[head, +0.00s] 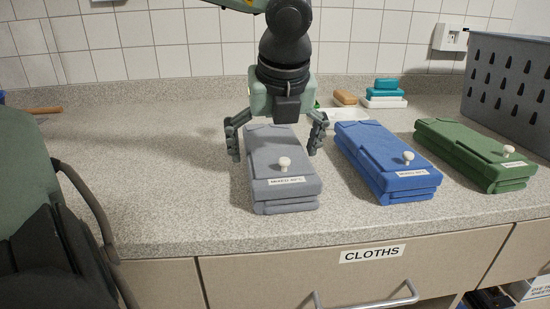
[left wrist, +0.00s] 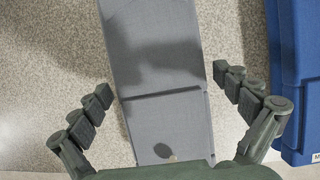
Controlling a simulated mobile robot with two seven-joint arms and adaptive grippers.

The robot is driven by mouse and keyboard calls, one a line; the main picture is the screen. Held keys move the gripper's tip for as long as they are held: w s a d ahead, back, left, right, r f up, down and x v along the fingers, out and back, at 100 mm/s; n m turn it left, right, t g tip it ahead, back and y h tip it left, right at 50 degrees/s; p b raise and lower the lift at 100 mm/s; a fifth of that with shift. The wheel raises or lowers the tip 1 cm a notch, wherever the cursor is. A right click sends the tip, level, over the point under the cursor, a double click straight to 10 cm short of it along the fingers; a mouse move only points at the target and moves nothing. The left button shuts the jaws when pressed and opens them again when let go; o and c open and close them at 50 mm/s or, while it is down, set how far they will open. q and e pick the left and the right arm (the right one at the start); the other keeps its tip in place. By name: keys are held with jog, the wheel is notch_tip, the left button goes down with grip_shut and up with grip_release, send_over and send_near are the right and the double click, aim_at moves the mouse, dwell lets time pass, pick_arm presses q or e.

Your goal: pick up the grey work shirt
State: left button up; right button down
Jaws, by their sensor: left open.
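The grey work shirt (head: 282,165) lies folded on the speckled counter, with a white knob and a label on its near end. It also shows in the left wrist view (left wrist: 155,50), running between the fingers. My left gripper (head: 277,143) is open above the shirt, one finger at each side of it. In the left wrist view my left gripper (left wrist: 160,92) shows gaps between both fingers and the shirt edges. The far end of the shirt is partly hidden behind the gripper in the head view. My right gripper is not in view.
A blue folded shirt (head: 385,163) lies just right of the grey one, with a green folded shirt (head: 475,155) beyond it. A grey perforated basket (head: 508,92) stands at the right. Soap-like blocks (head: 384,93) sit at the back. The counter left of the grey shirt is clear.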

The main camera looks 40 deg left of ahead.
pick_arm(q)
jog(key=c, duration=1.3)
jog(key=shift+r, duration=0.15)
